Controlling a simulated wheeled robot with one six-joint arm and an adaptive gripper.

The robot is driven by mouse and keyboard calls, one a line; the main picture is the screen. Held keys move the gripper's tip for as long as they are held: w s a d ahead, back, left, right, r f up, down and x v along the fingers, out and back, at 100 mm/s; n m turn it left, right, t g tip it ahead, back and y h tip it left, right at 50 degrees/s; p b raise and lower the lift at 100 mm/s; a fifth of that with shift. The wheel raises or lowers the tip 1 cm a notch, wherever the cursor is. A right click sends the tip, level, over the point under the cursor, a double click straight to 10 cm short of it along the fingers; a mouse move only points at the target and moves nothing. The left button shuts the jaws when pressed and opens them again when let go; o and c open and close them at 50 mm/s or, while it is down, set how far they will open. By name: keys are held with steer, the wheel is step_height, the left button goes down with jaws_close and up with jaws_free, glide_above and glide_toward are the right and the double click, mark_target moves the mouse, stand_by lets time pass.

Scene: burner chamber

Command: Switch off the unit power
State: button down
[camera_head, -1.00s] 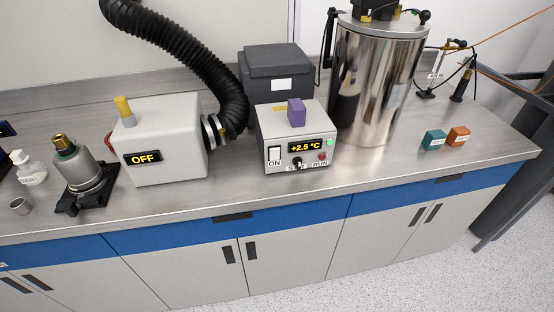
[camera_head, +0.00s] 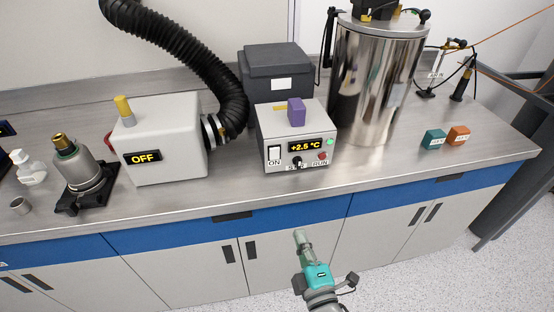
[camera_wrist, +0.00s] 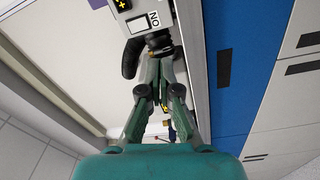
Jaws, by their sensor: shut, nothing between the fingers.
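The control unit (camera_head: 262,135) is a light grey box on the bench with a lit yellow display reading +2.5 °C. Its white rocker switch (camera_head: 274,154) is at the left of the front face, above an ON label. A black knob (camera_head: 297,161) marked SET, a red button (camera_head: 322,156) marked RUN and a green lamp (camera_head: 330,141) are beside it. My gripper (camera_head: 299,234) is shut and empty, in front of the cabinets, below the unit and apart from it. In the wrist view my gripper (camera_wrist: 160,55) points toward the unit's front, where the ON label (camera_wrist: 154,19) shows.
A white box (camera_head: 175,138) reading OFF, with a yellow lever, stands left, joined to a black hose (camera_head: 195,55). A steel vessel (camera_head: 375,85) stands behind right. A purple block (camera_head: 296,112) sits on the unit. The bench front strip before the unit is clear.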

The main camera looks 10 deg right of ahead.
mark_target(275, 151)
steer(key=w+a+r+n+t, duration=0.1)
steer(key=w+r+n, duration=0.1)
steer(key=w+r, duration=0.3)
steer(key=shift+w+a+r+h, duration=0.3)
steer(key=shift+w, duration=0.6)
steer(key=shift+w, duration=0.1)
steer(key=w, duration=0.4)
steer(key=w+r, duration=0.1)
steer(key=w, duration=0.8)
steer(key=shift+w+r, duration=0.35)
steer(key=shift+w+r, duration=0.15)
steer(key=shift+w, duration=0.1)
steer(key=shift+s, duration=0.15)
